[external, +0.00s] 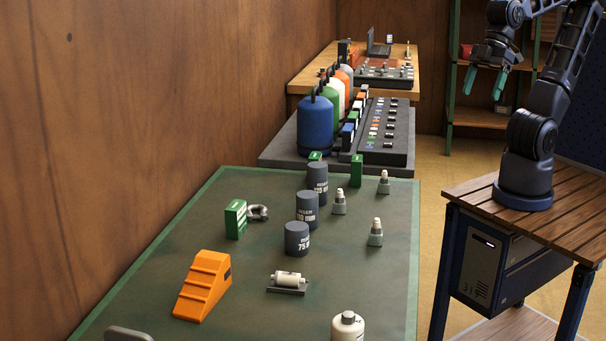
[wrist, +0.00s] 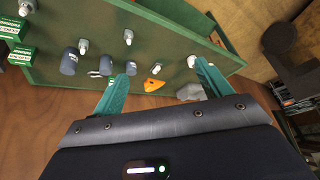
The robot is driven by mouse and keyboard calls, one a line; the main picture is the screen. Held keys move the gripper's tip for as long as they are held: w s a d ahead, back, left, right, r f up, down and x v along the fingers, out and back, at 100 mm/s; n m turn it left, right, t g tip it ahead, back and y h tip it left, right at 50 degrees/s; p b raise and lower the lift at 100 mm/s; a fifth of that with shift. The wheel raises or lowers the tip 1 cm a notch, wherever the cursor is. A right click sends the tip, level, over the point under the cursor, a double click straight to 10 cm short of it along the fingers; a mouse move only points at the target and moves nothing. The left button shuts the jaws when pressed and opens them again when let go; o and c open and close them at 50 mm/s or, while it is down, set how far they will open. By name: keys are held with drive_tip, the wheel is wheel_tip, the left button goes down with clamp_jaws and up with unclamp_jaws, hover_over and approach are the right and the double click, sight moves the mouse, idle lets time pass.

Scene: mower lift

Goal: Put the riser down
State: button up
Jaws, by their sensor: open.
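Three dark grey cylindrical risers stand upright in a row on the green work table. In the external view they are a far one (external: 317,182), a middle one (external: 307,208) and a near one (external: 297,239). The nearest is marked 75 mm. They also show in the wrist view as a left one (wrist: 69,62), a middle one (wrist: 105,65) and a right one (wrist: 131,68). My gripper (external: 484,82) is at the upper right, high and well apart from the risers. Its teal fingers are spread with nothing between them, also in the wrist view (wrist: 163,68).
The green table (external: 255,325) also holds an orange stepped block (external: 203,287), a green box (external: 236,219), a shackle (external: 258,212), several small grey-and-white fittings (external: 375,232) and a white bottle (external: 347,327). Gas cylinders (external: 315,122) stand behind. A slatted cart (external: 480,197) carries my arm.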

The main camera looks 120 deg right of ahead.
drive_tip(key=shift+n+g+h, duration=0.3)
drive_tip(key=shift+g, duration=0.1)
drive_tip(key=s, duration=0.4)
drive_tip(key=shift+s+d+f, duration=0.1)
drive_tip(key=shift+s+d, duration=0.2)
drive_tip(key=shift+d, duration=0.1)
idle(1.1)
